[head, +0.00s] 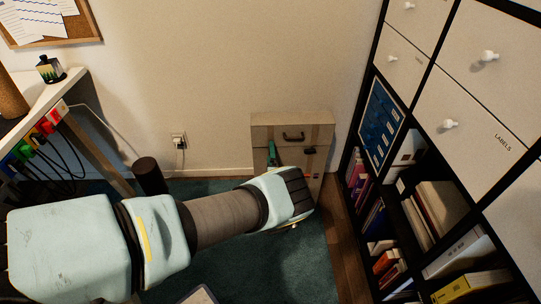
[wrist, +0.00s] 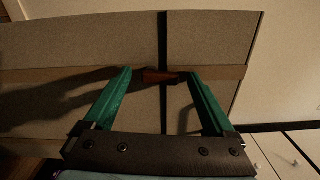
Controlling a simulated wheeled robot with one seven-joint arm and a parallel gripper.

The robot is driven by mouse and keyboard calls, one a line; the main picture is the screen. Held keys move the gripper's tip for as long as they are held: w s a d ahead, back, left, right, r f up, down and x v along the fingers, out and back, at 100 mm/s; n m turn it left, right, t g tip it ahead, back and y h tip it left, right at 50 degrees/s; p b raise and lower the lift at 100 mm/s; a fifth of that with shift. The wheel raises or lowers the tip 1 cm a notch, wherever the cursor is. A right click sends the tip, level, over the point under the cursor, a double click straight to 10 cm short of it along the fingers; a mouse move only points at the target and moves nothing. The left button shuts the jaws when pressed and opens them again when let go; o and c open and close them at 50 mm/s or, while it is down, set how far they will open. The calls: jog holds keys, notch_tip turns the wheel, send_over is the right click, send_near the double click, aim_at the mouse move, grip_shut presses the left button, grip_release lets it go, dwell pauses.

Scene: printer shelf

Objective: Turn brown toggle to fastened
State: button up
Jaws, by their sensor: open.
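The brown toggle (wrist: 160,76) shows in the wrist view on the front of a beige case (wrist: 95,35). It lies across a dark seam, in line with a tan strap band. My gripper (wrist: 157,74) is open, with one green finger on each side of the toggle. I cannot tell whether the fingertips touch it. In the head view the case (head: 292,131) stands against the wall with a dark handle on its upper part. My wrist hides most of its lower front there, and the toggle cannot be made out.
A dark shelf (head: 376,192) with books and white drawers (head: 465,60) stands close on the right. A desk with coloured plugs and cables (head: 35,145) is on the left. A dark cylinder (head: 150,176) stands near the wall outlet. Green carpet is partly clear.

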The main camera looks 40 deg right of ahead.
jog(key=shift+s+a, duration=0.1)
jog(key=v, duration=1)
jog(key=shift+s+a+p, duration=0.2)
jog(key=shift+p, duration=0.2)
